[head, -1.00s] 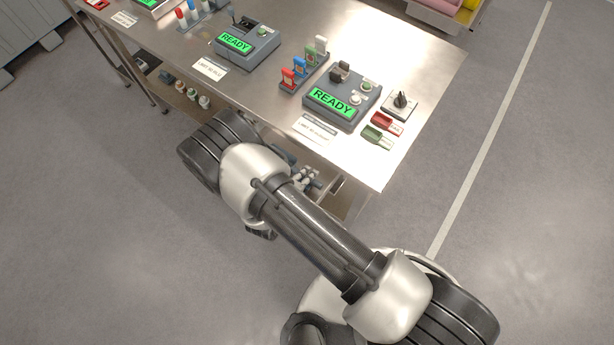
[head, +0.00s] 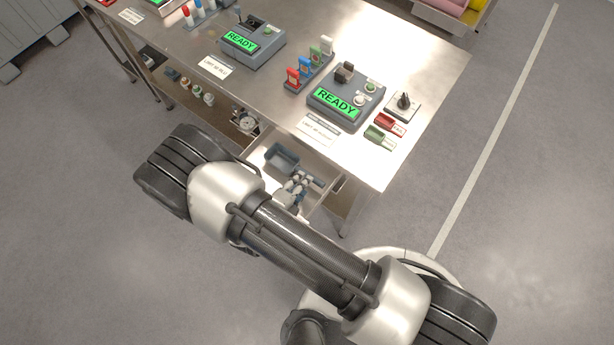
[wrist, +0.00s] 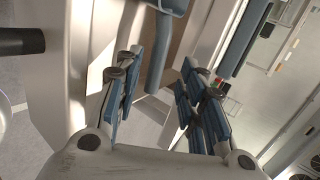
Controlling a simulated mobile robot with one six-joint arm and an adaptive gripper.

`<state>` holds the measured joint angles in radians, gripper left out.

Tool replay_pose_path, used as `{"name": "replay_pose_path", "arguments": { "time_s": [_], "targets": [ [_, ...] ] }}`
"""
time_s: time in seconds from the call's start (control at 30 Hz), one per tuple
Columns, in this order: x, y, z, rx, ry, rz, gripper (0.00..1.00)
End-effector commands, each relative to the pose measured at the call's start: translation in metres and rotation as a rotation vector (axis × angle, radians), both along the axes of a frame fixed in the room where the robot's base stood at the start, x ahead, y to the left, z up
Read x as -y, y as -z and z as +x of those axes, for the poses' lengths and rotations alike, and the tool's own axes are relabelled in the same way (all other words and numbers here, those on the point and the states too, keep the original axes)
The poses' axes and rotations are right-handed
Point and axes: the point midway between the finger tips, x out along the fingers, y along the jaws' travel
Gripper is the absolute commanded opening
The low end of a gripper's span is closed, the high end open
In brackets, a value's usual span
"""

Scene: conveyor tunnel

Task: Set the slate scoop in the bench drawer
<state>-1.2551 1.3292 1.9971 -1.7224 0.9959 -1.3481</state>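The slate scoop (head: 282,157) lies in the open bench drawer (head: 318,166) under the near edge of the bench. In the wrist view its slate handle (wrist: 156,68) points between my fingers, and the rest runs out of the top of the picture. My gripper (head: 298,181) is over the drawer, beside the scoop. In the wrist view my gripper (wrist: 160,75) is open, with its blue-padded fingers apart on either side of the handle. I see a gap between the pads and the handle. My arm hides part of the drawer.
The steel bench (head: 415,75) carries two control boxes with READY screens (head: 337,104) (head: 240,41), coloured tags (head: 309,68), and red and green pieces (head: 380,135). A round gauge (head: 245,120) and small jars (head: 196,92) sit on the lower shelf. The floor to the right is clear.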

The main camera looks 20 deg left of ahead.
Motion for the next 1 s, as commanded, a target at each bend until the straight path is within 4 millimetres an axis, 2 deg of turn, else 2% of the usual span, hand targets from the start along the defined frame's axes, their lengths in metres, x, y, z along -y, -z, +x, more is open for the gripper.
{"name": "replay_pose_path", "arguments": {
  "time_s": [0.1,0.3,0.67,0.77,0.87,1.0],
  "targets": [
    [-0.007,-0.015,-0.019,0.002,-0.005,0.002,0.37],
    [-0.011,-0.025,-0.036,0.0,-0.002,0.0,0.37],
    [-0.011,-0.031,-0.036,0.005,0.021,0.014,0.37],
    [-0.007,-0.051,-0.024,0.029,0.122,0.083,0.37],
    [0.006,-0.093,-0.001,0.084,0.337,0.231,0.37],
    [0.048,-0.165,0.03,0.211,0.761,0.506,0.37]
  ]
}}
